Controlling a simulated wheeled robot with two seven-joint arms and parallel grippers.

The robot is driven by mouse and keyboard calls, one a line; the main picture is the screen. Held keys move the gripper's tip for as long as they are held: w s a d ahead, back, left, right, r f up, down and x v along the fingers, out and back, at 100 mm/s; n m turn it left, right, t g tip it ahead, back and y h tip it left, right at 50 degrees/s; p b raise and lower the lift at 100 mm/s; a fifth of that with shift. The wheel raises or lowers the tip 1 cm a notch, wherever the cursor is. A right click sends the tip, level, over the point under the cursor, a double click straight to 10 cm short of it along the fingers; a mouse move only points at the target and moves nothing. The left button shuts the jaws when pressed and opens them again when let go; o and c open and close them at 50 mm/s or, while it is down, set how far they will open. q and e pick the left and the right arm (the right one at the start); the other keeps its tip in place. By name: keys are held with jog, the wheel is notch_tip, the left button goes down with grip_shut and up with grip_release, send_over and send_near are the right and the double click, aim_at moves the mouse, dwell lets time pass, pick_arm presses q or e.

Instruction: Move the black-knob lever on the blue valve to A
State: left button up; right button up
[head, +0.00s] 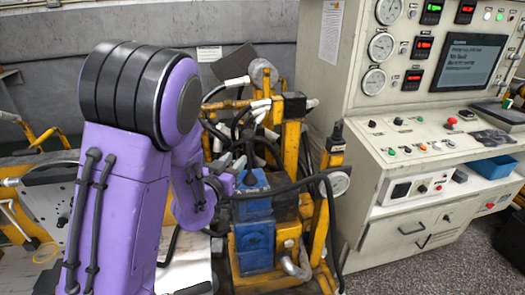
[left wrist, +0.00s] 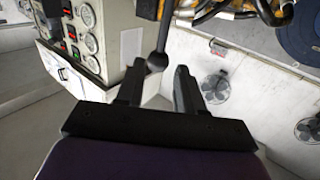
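The blue valve (head: 253,207) stands on the yellow rig in the head view, with a second blue block (head: 254,246) below it. My left gripper (head: 236,164) is beside the top of the valve, at the end of my purple arm. In the left wrist view the black-knob lever shows as a dark rod ending in a round black knob (left wrist: 157,61). The two fingers of my left gripper (left wrist: 159,69) are apart, with the knob at the gap between their tips; I cannot tell whether either touches it. The A mark cannot be made out. My right gripper is not in view.
Yellow frame posts (head: 290,150), black hoses and fittings crowd around the valve. A beige control console (head: 400,235) with gauges, buttons and a screen (head: 469,62) stands to the right. A blue tray (head: 492,167) is on its ledge.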

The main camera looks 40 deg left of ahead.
aim_at(249, 146)
pick_arm(q)
jog(key=p+x, duration=0.1)
jog(key=x, duration=0.6)
jog(key=p+x, duration=0.1)
jog(key=x, duration=0.2)
jog(key=shift+a+f+p, duration=0.25)
jog(key=shift+f+p, duration=0.1)
jog(key=shift+w, duration=0.25)
grip_shut()
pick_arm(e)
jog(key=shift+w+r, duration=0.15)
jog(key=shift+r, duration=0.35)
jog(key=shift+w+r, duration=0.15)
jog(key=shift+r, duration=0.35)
